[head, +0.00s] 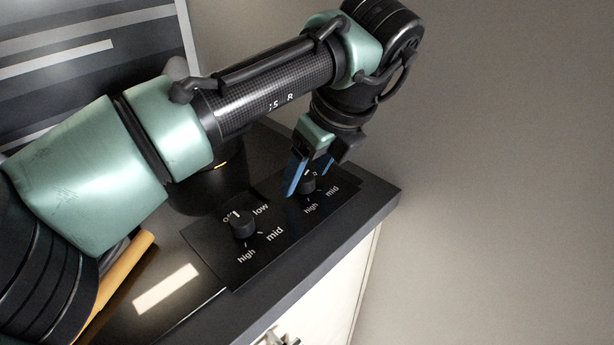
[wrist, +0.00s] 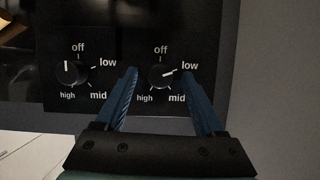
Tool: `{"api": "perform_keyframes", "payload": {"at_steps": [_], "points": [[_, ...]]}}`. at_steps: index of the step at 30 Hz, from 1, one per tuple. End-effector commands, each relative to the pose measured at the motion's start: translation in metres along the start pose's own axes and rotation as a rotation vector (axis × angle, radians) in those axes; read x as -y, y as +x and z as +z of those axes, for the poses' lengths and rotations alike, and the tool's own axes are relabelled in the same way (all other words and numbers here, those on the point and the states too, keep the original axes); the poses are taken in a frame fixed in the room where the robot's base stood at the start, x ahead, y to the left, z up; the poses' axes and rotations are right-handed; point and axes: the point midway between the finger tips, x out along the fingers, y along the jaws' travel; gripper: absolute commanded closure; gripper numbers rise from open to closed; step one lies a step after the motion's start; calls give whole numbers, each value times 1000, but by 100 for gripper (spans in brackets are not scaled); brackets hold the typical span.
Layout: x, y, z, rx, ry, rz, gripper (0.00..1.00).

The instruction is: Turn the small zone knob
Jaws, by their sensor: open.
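A black control panel carries two dark round knobs, each ringed by off, low, mid and high labels. The right knob (wrist: 160,77) lies between the open blue fingers of my gripper (wrist: 161,70) in the wrist view; its white mark points toward low. I cannot tell whether the fingers touch it. In the head view this is the farther knob (head: 307,185), partly hidden by my gripper (head: 307,182). The other knob (head: 242,227) is nearer, uncovered, with its mark toward off; it also shows at left in the wrist view (wrist: 70,74). I cannot tell which knob is the small zone's.
The panel is set in a dark worktop (head: 345,232) above a pale cabinet front (head: 345,305). A plain wall (head: 500,150) stands to the right. A yellow-orange bar (head: 120,275) lies at the lower left, beside my arm.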

Motion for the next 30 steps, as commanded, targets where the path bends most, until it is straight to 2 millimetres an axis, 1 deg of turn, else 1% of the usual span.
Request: {"api": "perform_keyframes", "payload": {"at_steps": [3, 11, 12, 17, 21, 23, 30], "points": [[0, 6, 0, 0, -1, 0, 29], [0, 6, 0, 0, 0, 0, 29], [0, 6, 0, 0, 0, 0, 36], [0, 6, 0, 0, 0, 0, 65], [0, 6, 0, 0, 0, 0, 90], [0, 6, 0, 0, 0, 0, 100], [0, 5, 0, 0, -6, 2, 100]]}}
